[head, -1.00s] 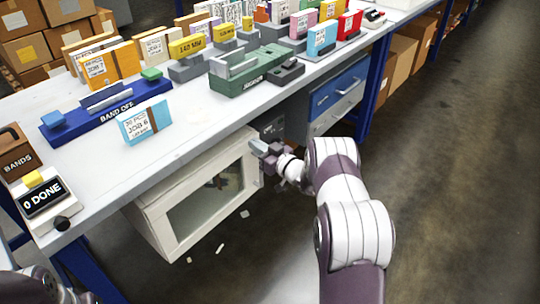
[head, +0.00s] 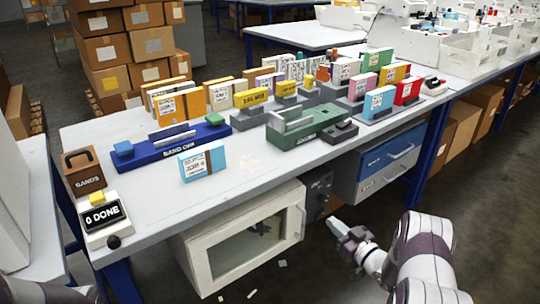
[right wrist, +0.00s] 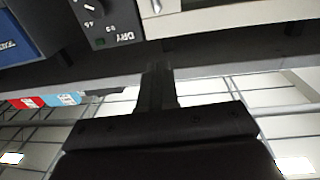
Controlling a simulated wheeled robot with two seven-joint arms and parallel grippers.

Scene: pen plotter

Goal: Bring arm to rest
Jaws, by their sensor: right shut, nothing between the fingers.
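My right gripper (head: 343,235) is shut and empty. It hangs below table height in front of the bench, to the right of the white glass-fronted box (head: 245,235) and apart from it. In the right wrist view the dark closed fingers (right wrist: 157,88) point up toward the underside of the bench, with the dial panel (right wrist: 92,18) beyond. My left arm shows only as a piece at the bottom left corner of the head view; its gripper is out of frame.
The bench (head: 150,222) carries a blue device (head: 172,146), a green device (head: 305,128), a light blue card pack (head: 202,161) and a counter reading 0 DONE (head: 104,217). Blue and grey drawers (head: 390,160) hang under it. Open floor lies at the right.

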